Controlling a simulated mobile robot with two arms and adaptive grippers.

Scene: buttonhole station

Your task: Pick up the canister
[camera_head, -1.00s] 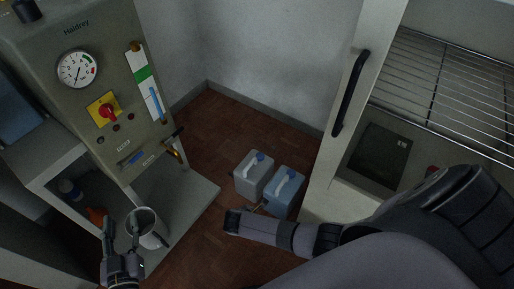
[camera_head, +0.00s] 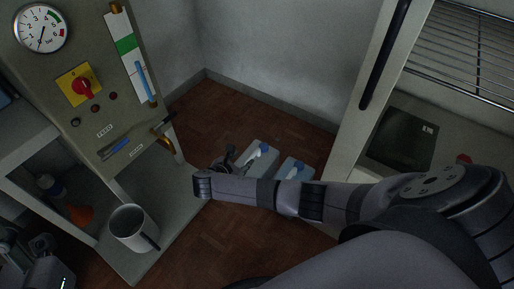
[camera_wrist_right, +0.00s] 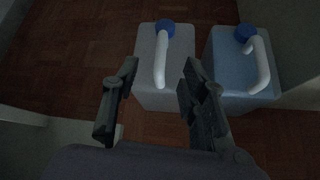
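Two canisters stand side by side on the floor by the wall. The left one is pale grey (camera_head: 264,162) with a blue cap and white handle; the right one is bluish (camera_head: 294,167). Both also show in the right wrist view, the grey one (camera_wrist_right: 148,50) ahead of my gripper and the bluish one (camera_wrist_right: 228,75) to its right. My right gripper (camera_wrist_right: 160,75) is open and empty, its fingers spread either side of the grey canister's handle line; contact cannot be told. My right arm hides the canisters' lower parts in the head view. My left gripper (camera_head: 30,248) is at the lower left edge, partly cut off.
A cabinet with wire racks (camera_head: 465,55) stands right. Brown floor (camera_head: 205,120) is clear behind the canisters.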

